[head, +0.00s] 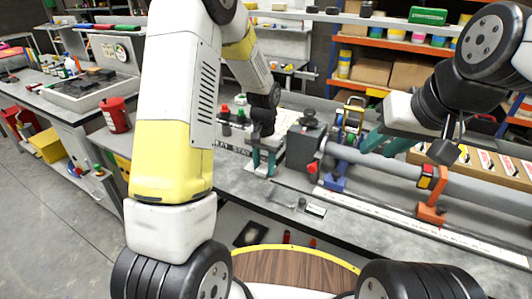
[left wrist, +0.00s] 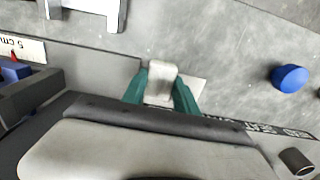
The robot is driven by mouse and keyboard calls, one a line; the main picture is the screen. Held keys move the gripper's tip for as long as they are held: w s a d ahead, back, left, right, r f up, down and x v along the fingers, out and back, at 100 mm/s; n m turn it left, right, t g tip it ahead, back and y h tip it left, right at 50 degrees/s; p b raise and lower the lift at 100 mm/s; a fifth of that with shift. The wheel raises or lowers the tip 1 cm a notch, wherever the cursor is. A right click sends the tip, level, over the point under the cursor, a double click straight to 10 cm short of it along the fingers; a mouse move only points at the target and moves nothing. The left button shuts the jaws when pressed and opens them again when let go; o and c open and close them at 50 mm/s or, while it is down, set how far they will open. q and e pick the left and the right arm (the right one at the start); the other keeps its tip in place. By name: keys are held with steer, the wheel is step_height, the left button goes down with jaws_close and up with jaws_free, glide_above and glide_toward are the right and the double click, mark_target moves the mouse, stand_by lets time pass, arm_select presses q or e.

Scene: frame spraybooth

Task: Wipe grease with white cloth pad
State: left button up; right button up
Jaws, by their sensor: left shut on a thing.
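My left gripper (head: 262,163) is low over the grey bench top in the head view. In the left wrist view its two teal fingers are shut on a white cloth pad (left wrist: 160,82), which stands between the fingertips close to the bench surface. I cannot tell whether the pad touches the bench. A pale flat patch (left wrist: 197,88) shows just right of the pad; I cannot tell what it is. No grease stands out clearly in either view. My right gripper (head: 388,143) is over the grey tube at the right, its teal fingers apart, with nothing seen between them.
A long grey tube (head: 465,188) lies in a blue and an orange stand (head: 432,208) along the bench. A blue round knob (left wrist: 290,77) is on the surface at the right of the left wrist view. A red can (head: 116,115) stands on the left bench. Bare bench (head: 235,177) lies before my left gripper.

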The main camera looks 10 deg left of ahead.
arm_select(q)
steer(key=shift+r, duration=0.1)
steer(key=shift+r, duration=3.45)
glide_above(249, 169)
steer(key=shift+f, duration=3.05)
steer(key=shift+f, duration=0.6)
